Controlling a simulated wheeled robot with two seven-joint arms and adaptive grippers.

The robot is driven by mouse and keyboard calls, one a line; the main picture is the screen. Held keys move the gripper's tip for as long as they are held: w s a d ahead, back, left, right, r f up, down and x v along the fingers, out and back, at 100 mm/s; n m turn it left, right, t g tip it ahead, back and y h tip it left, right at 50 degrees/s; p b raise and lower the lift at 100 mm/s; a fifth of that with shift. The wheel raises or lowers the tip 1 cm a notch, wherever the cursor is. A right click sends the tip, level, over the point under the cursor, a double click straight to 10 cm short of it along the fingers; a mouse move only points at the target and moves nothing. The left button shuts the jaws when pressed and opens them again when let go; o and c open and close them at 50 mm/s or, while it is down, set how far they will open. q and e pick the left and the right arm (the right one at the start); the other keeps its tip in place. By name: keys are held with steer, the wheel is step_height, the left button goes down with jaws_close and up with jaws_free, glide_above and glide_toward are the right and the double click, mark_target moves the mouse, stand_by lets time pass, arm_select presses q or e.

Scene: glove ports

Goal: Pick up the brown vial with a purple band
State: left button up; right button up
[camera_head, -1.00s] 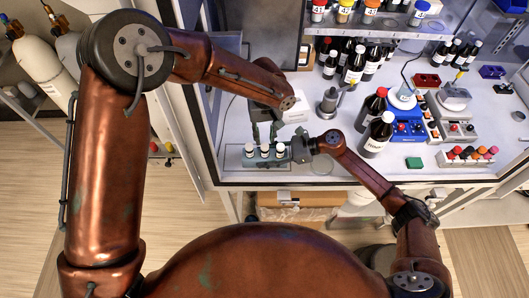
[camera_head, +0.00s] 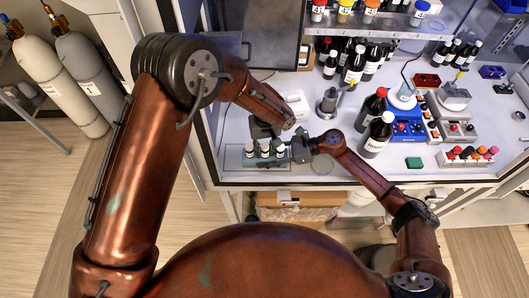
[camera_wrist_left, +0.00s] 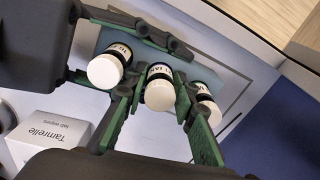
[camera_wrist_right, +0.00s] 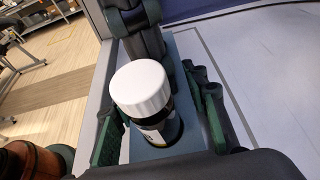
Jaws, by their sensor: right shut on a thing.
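Three small dark vials with white caps stand in a row in a blue-grey rack (camera_head: 268,160): a left vial (camera_head: 249,150), a middle vial (camera_head: 264,150) and a right vial (camera_head: 280,150). Their labels are small, and I cannot make out a purple band. My left gripper (camera_wrist_left: 158,95) is open, its green fingers on either side of the middle vial (camera_wrist_left: 160,88), with the other two outside them. My right gripper (camera_head: 298,148) is shut on the rack's right end; in the right wrist view the rack (camera_wrist_right: 190,60) lies between its fingers, with a white-capped vial (camera_wrist_right: 142,90) above.
A white box (camera_head: 297,103) stands behind the rack, and a metal container (camera_head: 328,103) beside it. Tall dark bottles (camera_head: 377,135) stand to the right. The cabinet's front frame (camera_head: 330,184) runs just before the rack. The tabletop left of the rack is clear.

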mark_target(281, 153)
arm_select(q)
steer(key=c, duration=0.5)
step_height(281, 153, up, 10)
steer(key=shift+r, duration=0.1)
arm_select(e)
steer(key=o, duration=1.2)
steer(key=v, duration=0.6)
steer(key=shift+d, duration=0.2)
steer(key=shift+d+r, duration=0.3)
steer(key=shift+d, duration=0.2)
